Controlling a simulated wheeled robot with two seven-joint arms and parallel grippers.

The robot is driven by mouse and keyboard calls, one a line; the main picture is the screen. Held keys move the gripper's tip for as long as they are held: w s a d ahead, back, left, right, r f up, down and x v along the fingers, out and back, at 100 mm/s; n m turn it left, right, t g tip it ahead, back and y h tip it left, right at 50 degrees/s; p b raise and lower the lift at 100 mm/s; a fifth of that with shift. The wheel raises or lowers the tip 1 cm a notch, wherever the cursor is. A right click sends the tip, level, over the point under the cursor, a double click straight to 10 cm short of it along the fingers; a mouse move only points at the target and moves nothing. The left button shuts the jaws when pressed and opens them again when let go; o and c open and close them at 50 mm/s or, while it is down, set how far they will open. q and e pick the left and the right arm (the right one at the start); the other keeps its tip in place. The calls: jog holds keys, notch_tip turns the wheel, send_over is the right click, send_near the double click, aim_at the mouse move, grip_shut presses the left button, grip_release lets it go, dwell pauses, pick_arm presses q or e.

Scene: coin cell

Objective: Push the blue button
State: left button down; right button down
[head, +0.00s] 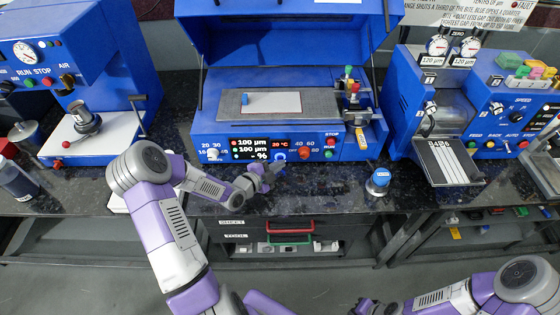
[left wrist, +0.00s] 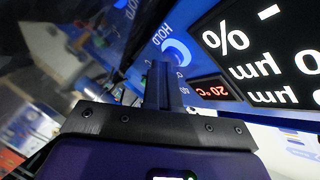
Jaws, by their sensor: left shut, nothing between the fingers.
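The blue button is a round knob with a glowing blue ring (left wrist: 178,52) next to the word HOLD in the left wrist view. In the head view the blue button (head: 280,156) sits on the front panel of the middle blue machine, right of the display. My left gripper (head: 270,170) is just in front of that panel, close below the button. Its fingers (left wrist: 163,85) are shut and empty, with their tips pointing at the button and partly covering it. I cannot tell whether they touch.
The middle machine (head: 212,118) has an open lid, a display (head: 255,148) and a red knob (head: 304,153) near the button. A blue-topped jar (head: 378,181) stands on the dark counter to the right. Other blue machines stand left (head: 65,50) and right (head: 405,92).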

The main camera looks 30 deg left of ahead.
pick_arm(q)
jog(key=shift+s+d+b, duration=0.3)
jog(key=shift+s+d, duration=0.2)
jog(key=shift+s, duration=0.35)
jog(key=shift+s+d+b, duration=0.25)
jog(key=shift+s+d, duration=0.3)
jog(key=shift+s, duration=0.3)
jog(key=shift+s+d+b, duration=0.3)
jog(key=shift+s+d, duration=0.2)
jog(key=shift+s, duration=0.35)
